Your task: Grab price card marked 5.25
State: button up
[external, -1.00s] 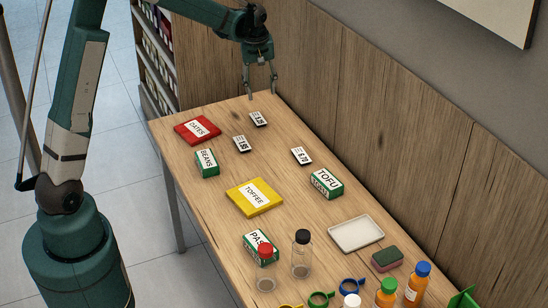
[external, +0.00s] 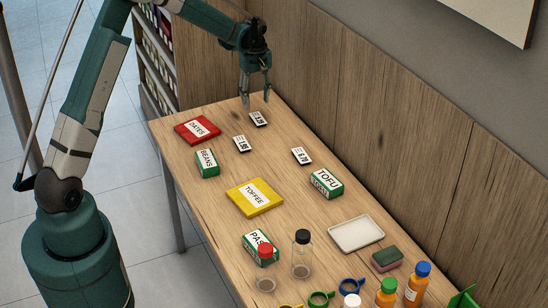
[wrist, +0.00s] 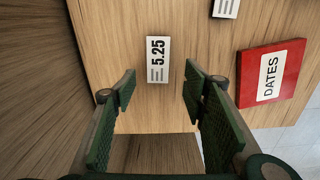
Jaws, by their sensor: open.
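The price card marked 5.25 (wrist: 158,60) lies flat on the wooden table, white with black print. In the wrist view it is ahead of my open fingers and lined up between them, not touched. In the external view the same card (external: 258,119) is near the table's far end. My gripper (external: 255,99) is open and empty, just above and behind the card. Its two fingers also show in the wrist view (wrist: 158,85). Two other price cards lie on the table, one marked 1.95 (external: 241,144) and one that looks like 6.70 (external: 301,156).
A red DATES packet (external: 197,130) lies left of the cards. BEANS (external: 207,163), TOFFEE (external: 254,197) and TOFU (external: 326,184) packs stand or lie nearer the camera. A wood-panelled wall (external: 345,110) borders the table's right side. Bare table surrounds the 5.25 card.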

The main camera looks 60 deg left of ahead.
aim_at(257, 117)
jog(key=shift+f, duration=0.1)
jog(key=shift+f, duration=1.2)
jog(key=shift+f+b, duration=0.1)
jog(key=shift+b, duration=0.2)
jog(key=shift+w+f+b, duration=0.2)
jog(key=shift+f+b, duration=0.45)
jog(key=shift+f, duration=1.85)
jog(key=shift+c, duration=0.7)
jog(key=c, duration=0.8)
